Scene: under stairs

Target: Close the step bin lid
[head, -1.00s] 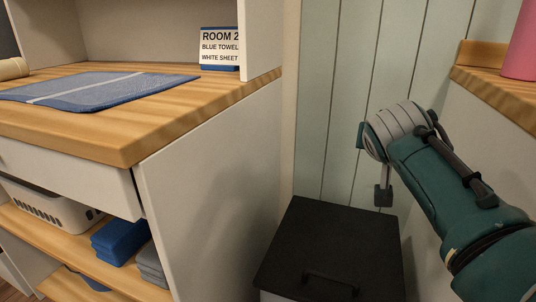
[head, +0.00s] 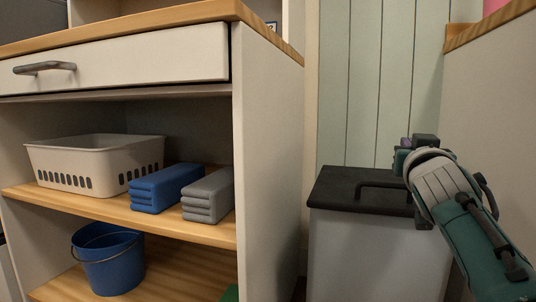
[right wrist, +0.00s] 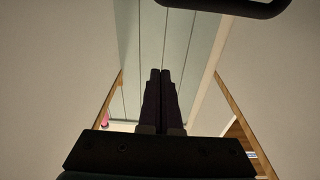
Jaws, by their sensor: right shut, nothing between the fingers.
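The step bin (head: 375,250) is a light grey box standing between the cabinet and the right-hand unit. Its dark lid (head: 335,188) lies flat across the top, with no gap visible at the front. My left gripper is not in view.
The open cabinet on the left holds a white basket (head: 95,165), blue towels (head: 165,188), grey towels (head: 208,195) and a blue bucket (head: 108,260). Its side panel (head: 268,170) stands close to the bin. The right-hand unit (head: 490,110) bounds the other side.

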